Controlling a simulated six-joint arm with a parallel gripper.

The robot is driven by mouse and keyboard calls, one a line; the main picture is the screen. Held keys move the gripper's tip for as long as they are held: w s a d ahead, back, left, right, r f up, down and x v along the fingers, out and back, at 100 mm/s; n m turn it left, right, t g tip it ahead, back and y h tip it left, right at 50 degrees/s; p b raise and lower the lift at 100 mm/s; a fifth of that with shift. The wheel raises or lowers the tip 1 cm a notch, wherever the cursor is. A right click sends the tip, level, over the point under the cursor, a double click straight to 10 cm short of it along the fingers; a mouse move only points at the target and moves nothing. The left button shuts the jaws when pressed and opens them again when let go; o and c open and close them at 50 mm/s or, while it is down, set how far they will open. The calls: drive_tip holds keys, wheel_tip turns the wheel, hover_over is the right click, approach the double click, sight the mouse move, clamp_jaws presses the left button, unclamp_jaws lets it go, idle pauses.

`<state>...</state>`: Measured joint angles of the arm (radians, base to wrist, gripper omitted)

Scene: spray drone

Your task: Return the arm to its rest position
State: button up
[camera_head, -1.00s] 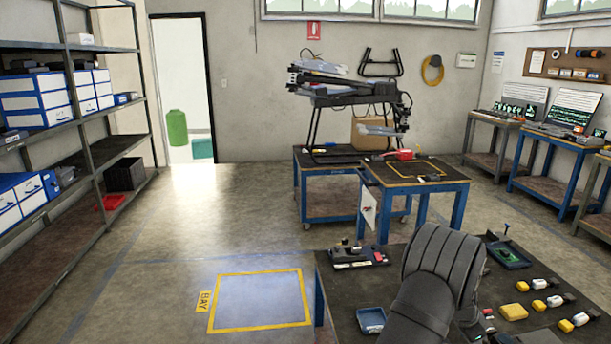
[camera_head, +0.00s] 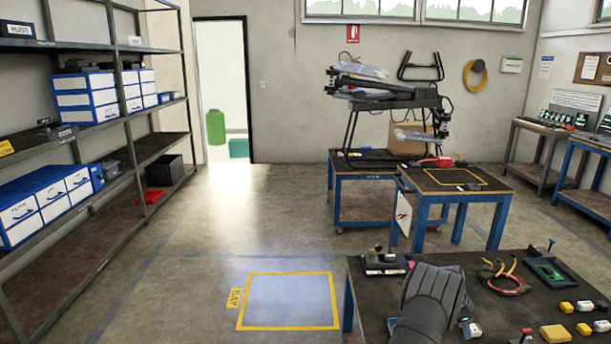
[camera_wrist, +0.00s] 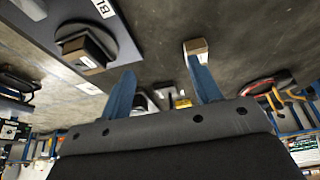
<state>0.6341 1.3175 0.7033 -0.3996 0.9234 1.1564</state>
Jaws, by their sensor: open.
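My arm (camera_head: 428,300) shows in the head view as a dark grey, ribbed link rising from the bottom edge in front of the near workbench (camera_head: 375,300). Its fingers cannot be made out there. In the wrist view my gripper (camera_wrist: 163,85) has two blue fingers spread wide apart, with nothing seen held between them. A small tan-topped block (camera_wrist: 196,46) appears by the right fingertip; whether they touch cannot be told.
On the near bench lie orange-handled pliers with a red ring (camera_head: 508,282), a dark tray (camera_head: 550,272), several yellow and white pieces and a black fixture (camera_head: 384,262). A drone on a stand (camera_head: 385,90) occupies a farther table. The yellow-outlined floor bay (camera_head: 290,300) is clear.

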drive_tip(key=shift+w+a+f, duration=0.3)
drive_tip(key=shift+w+f, duration=0.2)
drive_tip(key=shift+w, duration=0.25)
drive_tip(key=shift+w+a+f, duration=0.3)
drive_tip(key=shift+w+f, duration=0.15)
drive_tip(key=shift+w, duration=0.3)
